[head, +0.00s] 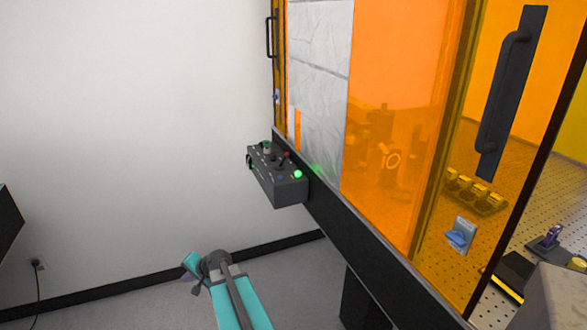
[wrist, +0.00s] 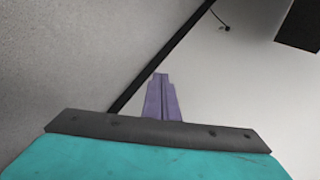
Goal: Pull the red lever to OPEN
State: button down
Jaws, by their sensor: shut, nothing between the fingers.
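A dark control box (head: 278,178) is mounted on the lower rail of the orange enclosure in the head view. A small red lever (head: 286,156) stands up from its top, near a black knob and a green lit button (head: 298,174). The lever's labels are too small to read. My gripper (wrist: 160,76) shows in the wrist view as purple fingers, shut with nothing between them. It points at bare floor and wall, and neither box nor lever shows there.
The orange enclosure panels (head: 395,130) fill the right, with a black door handle (head: 503,90) and a blue latch (head: 461,235). A perforated table with several small parts lies inside. A wall outlet (head: 36,264) has a cable.

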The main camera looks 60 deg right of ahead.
jog(key=s+d+r+m+t+h+b, duration=0.2)
jog(key=d+r+m+h, duration=0.2)
jog(key=d+r, duration=0.7)
jog(key=s+d+r+m+t+h+b, duration=0.25)
jog(key=d+r+m, duration=0.4)
jog(key=d, duration=0.95)
jog(key=s+d+r+m+h, duration=0.1)
jog(key=s+d+r+h, duration=0.1)
jog(key=s+d+r, duration=0.1)
jog(key=s+d+r+m+h+b, duration=0.1)
jog(key=s+d+r, duration=0.2)
jog(key=d+r, duration=0.1)
jog(key=s+d+r+m+h, duration=0.1)
jog(key=s+d+r+h, duration=0.1)
jog(key=s+d+r, duration=0.1)
jog(key=shift+s+d+r+m+g+h+b, duration=0.1)
jog(key=shift+d+r+m+g+h+b, duration=0.15)
jog(key=shift+r, duration=0.25)
jog(key=shift+d+r+g+h+b, duration=0.1)
jog(key=shift+d+r, duration=0.2)
jog(key=shift+r, duration=0.15)
jog(key=s+d+g+h, duration=0.1)
jog(key=s+d, duration=0.3)
jog(key=s, duration=0.4)
jog(key=shift+d, duration=0.2)
jog(key=shift+w, duration=0.2)
jog(key=shift+x, duration=4.9)
